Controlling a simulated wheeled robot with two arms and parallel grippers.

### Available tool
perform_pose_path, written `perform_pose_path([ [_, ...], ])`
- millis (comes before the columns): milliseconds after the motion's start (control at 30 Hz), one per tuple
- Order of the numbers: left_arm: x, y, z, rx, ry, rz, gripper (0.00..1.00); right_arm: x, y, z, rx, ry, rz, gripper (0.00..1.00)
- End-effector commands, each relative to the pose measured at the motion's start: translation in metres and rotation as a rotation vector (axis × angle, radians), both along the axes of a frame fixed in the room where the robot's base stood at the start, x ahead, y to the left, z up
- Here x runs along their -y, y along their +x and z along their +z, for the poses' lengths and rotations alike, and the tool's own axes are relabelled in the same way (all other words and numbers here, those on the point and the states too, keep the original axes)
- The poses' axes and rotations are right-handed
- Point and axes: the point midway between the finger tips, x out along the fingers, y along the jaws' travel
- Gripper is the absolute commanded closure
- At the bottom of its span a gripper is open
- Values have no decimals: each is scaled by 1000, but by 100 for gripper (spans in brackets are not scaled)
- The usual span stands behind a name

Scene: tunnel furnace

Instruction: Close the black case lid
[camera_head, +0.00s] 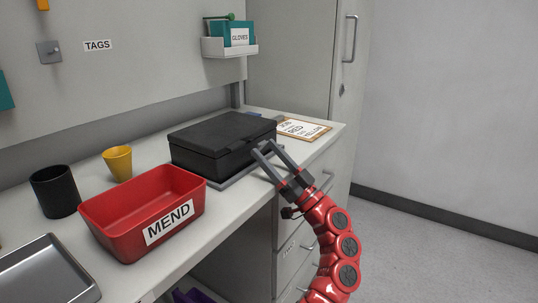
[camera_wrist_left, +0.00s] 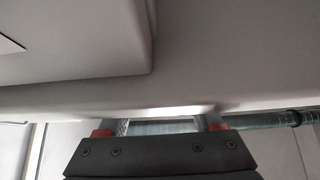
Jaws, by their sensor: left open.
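The black case (camera_head: 215,145) sits on a grey mat at the back right of the counter in the head view. Its lid (camera_head: 222,131) lies down flat over the body, with a seam along the front; whether it is latched I cannot tell. The fingertips are beside or just in front of that corner; contact is unclear. In the left wrist view the gripper (camera_wrist_left: 165,118) faces pale grey surfaces, and the case is not clearly recognisable.
A red MEND bin (camera_head: 110,232), yellow cup (camera_head: 118,162), black cup (camera_head: 55,190) and metal tray (camera_head: 45,275) stand left of the case. A clipboard (camera_head: 299,128) lies to its right. Drawers (camera_head: 293,250) are below the counter; the floor at right is clear.

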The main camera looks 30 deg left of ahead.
Motion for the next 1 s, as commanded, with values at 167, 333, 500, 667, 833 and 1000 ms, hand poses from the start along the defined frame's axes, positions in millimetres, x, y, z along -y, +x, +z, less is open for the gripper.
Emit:
perform_pose_path([
  [167, 7, 0, -4, -2, 1, -2, 32, 0, 0, 2, 0, 0, 0, 15],
  [333, 32, -2, -22, -4, 2, -3, 32, 0, 0, 6, 0, 0, 0, 15],
  [500, 69, -5, -51, -6, 2, -3, 32, 0, 0, 10, 0, 0, 0, 15],
  [667, 101, -8, -77, -6, 1, -2, 32, 0, 0, 12, 0, 0, 0, 15],
  [833, 125, -11, -96, -4, -2, 0, 32, 0, 0, 12, 0, 0, 0, 15],
  [1000, 136, -13, -104, 1, 0, 1, 32, 0, 0, 12, 0, 0, 0, 15],
])
